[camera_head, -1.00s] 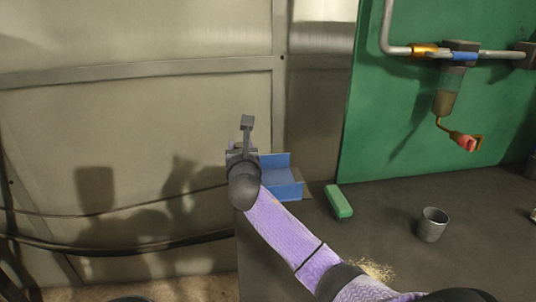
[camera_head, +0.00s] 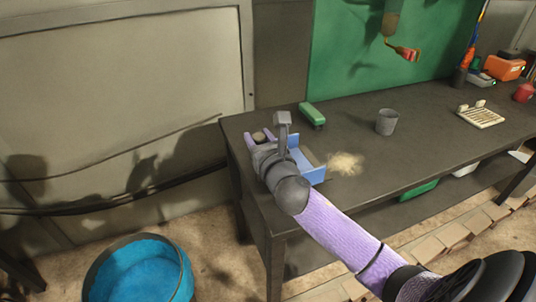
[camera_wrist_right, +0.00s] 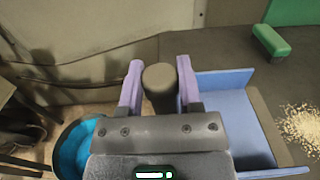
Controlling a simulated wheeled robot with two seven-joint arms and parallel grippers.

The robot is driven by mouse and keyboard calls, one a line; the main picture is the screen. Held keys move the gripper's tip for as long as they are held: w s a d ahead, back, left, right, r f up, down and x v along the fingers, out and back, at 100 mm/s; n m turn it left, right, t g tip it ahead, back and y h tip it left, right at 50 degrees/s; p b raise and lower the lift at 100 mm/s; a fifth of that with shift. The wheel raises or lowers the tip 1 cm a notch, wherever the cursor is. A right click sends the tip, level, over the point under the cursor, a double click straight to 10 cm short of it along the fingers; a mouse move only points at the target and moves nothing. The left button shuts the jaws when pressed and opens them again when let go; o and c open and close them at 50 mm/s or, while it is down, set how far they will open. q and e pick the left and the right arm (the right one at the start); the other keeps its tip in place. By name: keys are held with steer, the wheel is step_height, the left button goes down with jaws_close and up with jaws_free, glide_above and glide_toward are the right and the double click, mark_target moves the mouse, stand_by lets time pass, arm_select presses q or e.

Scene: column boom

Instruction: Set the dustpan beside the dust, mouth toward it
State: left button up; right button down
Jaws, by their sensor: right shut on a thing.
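The blue dustpan (camera_head: 309,169) is at the left end of the dark table in the head view, and it also shows in the right wrist view (camera_wrist_right: 228,107). Its open mouth, with a dark lip, faces right toward the dust. The pale dust pile (camera_head: 345,163) lies on the table a short gap right of the lip; it shows at the right edge of the wrist view (camera_wrist_right: 302,126). My right gripper (camera_wrist_right: 159,88) is shut on the dustpan's dark round handle. In the head view my right gripper (camera_head: 262,138) partly hides the pan. My left gripper is not in view.
A grey cup (camera_head: 387,122) stands right of the dust, and a slatted rack (camera_head: 481,114) is farther right. A blue-lined bucket (camera_head: 138,272) stands on the floor left of the table.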

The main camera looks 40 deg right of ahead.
step_height(320, 180, down, 4)
steer(key=shift+r+b, duration=0.2)
steer(key=shift+b, duration=0.7)
steer(key=shift+r, duration=0.15)
steer(key=c, duration=0.7)
jaws_free()
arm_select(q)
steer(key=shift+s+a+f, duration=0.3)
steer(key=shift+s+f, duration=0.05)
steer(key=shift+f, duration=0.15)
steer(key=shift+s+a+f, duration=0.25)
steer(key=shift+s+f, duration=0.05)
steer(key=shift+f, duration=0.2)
arm_select(e)
steer(key=o, duration=0.4)
steer(key=shift+s+r+p, duration=0.1)
steer(key=shift+s+p, duration=0.1)
steer(key=shift+p, duration=0.1)
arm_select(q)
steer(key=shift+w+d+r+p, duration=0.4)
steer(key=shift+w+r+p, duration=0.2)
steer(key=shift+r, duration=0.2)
arm_select(e)
steer(key=v, duration=1.1)
steer(key=shift+s+a, duration=0.2)
steer(key=shift+s, duration=0.15)
